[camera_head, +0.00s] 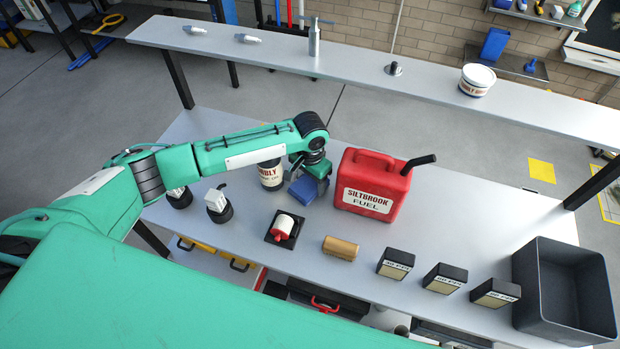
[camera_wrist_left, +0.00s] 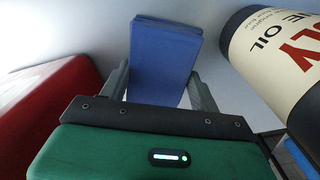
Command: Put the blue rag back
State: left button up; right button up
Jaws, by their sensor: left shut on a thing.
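The blue rag (camera_head: 302,191) is a folded, flat-sided block at the middle of the workbench, between the oil can and the red fuel can. My left gripper (camera_head: 312,181) is shut on it from above. In the left wrist view the rag (camera_wrist_left: 164,55) stands out between the two grey fingers of the left gripper (camera_wrist_left: 161,83). I cannot tell whether the rag touches the bench top. My right gripper is not in view.
The red fuel can (camera_head: 376,184) stands close on the right, the oil can (camera_head: 271,174) close on the left. In front are a dark tray with a red-and-white item (camera_head: 283,227), a brown cylinder (camera_head: 340,248) and dark blocks. A grey bin (camera_head: 528,281) stands far right. A raised shelf (camera_head: 350,66) runs behind.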

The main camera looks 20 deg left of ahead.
aim_at(310, 181)
pick_arm(q)
jog(key=shift+f, duration=0.1)
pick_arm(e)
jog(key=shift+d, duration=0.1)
pick_arm(q)
jog(key=o, duration=0.9)
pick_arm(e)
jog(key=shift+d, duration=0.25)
pick_arm(q)
notch_tip(310, 181, up, 12)
jog(key=shift+r+b, duration=0.15)
jog(key=shift+b, duration=1)
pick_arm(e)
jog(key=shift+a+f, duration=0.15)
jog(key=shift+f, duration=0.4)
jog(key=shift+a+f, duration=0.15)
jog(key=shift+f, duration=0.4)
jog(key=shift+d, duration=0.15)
